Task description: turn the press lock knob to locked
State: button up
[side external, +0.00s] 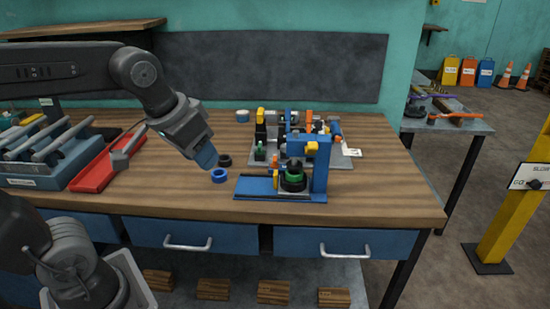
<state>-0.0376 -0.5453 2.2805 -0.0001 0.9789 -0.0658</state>
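A blue press (322,165) with a flat base stands at the front right of the wooden bench. A green round part (294,170) in a black ring sits on its base, under the upper arm. A small yellow knob-like part (311,147) is on the press's upper part; I cannot tell whether this is the lock knob or how it is turned. My gripper (207,158) points down and right above the bench, left of the press and apart from it. Its blue end shows, but its fingers are too small to tell open or shut.
A blue ring (219,176) and a dark ring (225,160) lie near my gripper. A grey board (264,158) with several colored parts stands behind the press. A red tray (97,172) and a blue rack (40,180) are at left. Bare wood lies between the rings and press.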

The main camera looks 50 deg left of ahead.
jog(key=w+a+r+n+g, duration=0.1)
jog(key=w+a+r+n, duration=0.15)
jog(key=w, duration=0.85)
jog(key=n+g, duration=0.4)
jog(key=n, duration=0.1)
send_over(275, 158)
notch_tip(275, 158, down, 10)
notch_tip(275, 158, down, 13)
jog(key=shift+f, duration=0.2)
jog(key=shift+c, duration=0.2)
grip_shut()
